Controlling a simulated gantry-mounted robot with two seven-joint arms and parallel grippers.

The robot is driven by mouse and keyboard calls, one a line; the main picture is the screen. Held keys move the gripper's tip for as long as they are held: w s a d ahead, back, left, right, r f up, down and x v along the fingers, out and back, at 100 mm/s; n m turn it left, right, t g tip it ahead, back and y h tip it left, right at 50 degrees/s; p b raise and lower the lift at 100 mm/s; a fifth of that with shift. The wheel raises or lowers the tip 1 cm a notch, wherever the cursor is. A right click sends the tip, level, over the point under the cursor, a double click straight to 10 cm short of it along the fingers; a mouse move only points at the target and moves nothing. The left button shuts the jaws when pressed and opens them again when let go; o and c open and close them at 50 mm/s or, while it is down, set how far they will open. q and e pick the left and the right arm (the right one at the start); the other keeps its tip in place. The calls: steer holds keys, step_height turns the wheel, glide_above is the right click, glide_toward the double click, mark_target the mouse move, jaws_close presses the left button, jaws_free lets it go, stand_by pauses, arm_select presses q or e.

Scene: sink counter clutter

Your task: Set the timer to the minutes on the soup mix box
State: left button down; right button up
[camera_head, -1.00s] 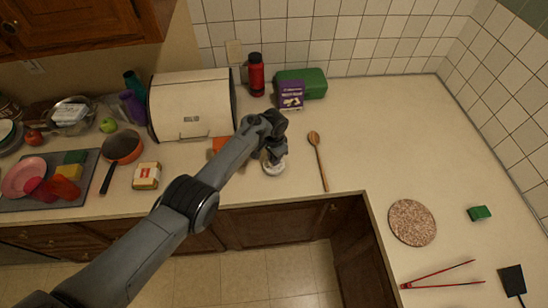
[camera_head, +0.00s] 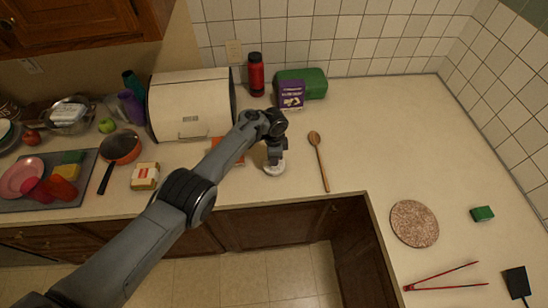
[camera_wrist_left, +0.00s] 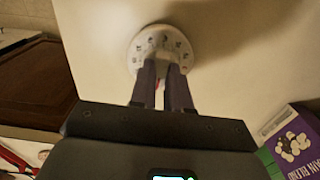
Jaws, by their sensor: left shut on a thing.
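The timer (camera_head: 274,169) is a round white dial lying on the counter below my left gripper (camera_head: 275,158). In the left wrist view, the timer (camera_wrist_left: 150,40) shows dark marks around its face. My left gripper (camera_wrist_left: 161,78) is shut on its raised middle knob; the fingers hide part of the face, so I cannot read the setting. A purple box (camera_head: 291,94) with a white picture stands at the back by the wall; it also shows in the left wrist view (camera_wrist_left: 292,148). I cannot read any minutes on it. My right gripper is not in view.
A wooden spoon (camera_head: 319,160) lies right of the timer. A cream bread box (camera_head: 191,103), red bottle (camera_head: 256,75) and green container (camera_head: 315,83) stand behind. A small yellow-white box (camera_head: 145,176) and a pan (camera_head: 120,147) are left. The counter right of the spoon is mostly clear.

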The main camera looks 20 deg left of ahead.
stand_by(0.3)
arm_select(q)
steer(key=c, duration=1.1)
jaws_free()
steer(key=shift+r+p, duration=1.6)
steer(key=shift+r, duration=3.8)
